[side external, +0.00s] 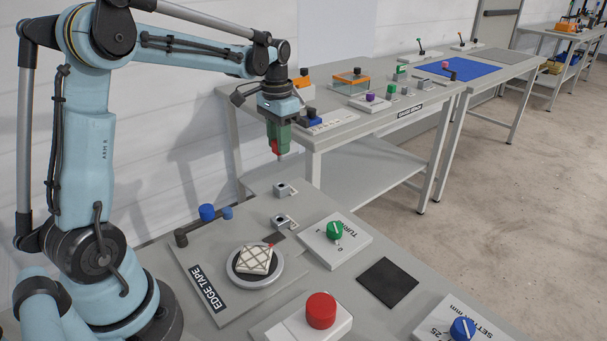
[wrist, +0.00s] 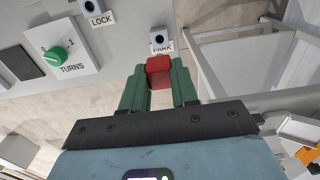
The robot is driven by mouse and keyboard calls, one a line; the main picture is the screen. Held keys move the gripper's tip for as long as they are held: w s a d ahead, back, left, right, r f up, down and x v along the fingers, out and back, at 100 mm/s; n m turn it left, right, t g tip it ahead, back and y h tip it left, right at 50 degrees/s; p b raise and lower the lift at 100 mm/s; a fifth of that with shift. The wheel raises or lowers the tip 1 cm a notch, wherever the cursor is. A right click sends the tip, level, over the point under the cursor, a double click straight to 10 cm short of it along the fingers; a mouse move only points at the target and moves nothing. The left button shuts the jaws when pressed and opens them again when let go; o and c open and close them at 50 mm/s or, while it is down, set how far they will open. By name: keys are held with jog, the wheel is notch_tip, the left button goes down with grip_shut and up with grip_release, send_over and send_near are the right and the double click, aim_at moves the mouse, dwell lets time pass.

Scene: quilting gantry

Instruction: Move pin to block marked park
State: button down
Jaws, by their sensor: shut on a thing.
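My gripper (side external: 276,140) has green fingers and is shut on the red pin (side external: 274,148), held in the air above the table's far edge. In the wrist view the red head of the pin (wrist: 159,75) sits between the two fingers; its lower part is hidden there. The block marked park (wrist: 160,40) is just beyond the fingers, its dark hole showing. In the side view the park block (side external: 283,189) stands below the gripper, apart from the pin. A similar block marked lock (wrist: 97,6) stands beside it, nearer the turns dial.
A green turns dial (side external: 335,231), a red button (side external: 321,310), a blue dial (side external: 462,329) and a dark pad (side external: 387,283) share the table. A round plate (side external: 255,279) holds a quilted square. A second bench (side external: 316,136) stands behind, with a gap between.

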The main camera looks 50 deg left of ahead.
aim_at(280, 161)
jog(key=shift+f, duration=0.1)
jog(key=shift+f, duration=2.85)
jog(key=shift+f, duration=1.6)
jog(key=c, duration=0.8)
grip_release()
notch_tip(280, 161, up, 12)
jog(key=shift+d, duration=0.1)
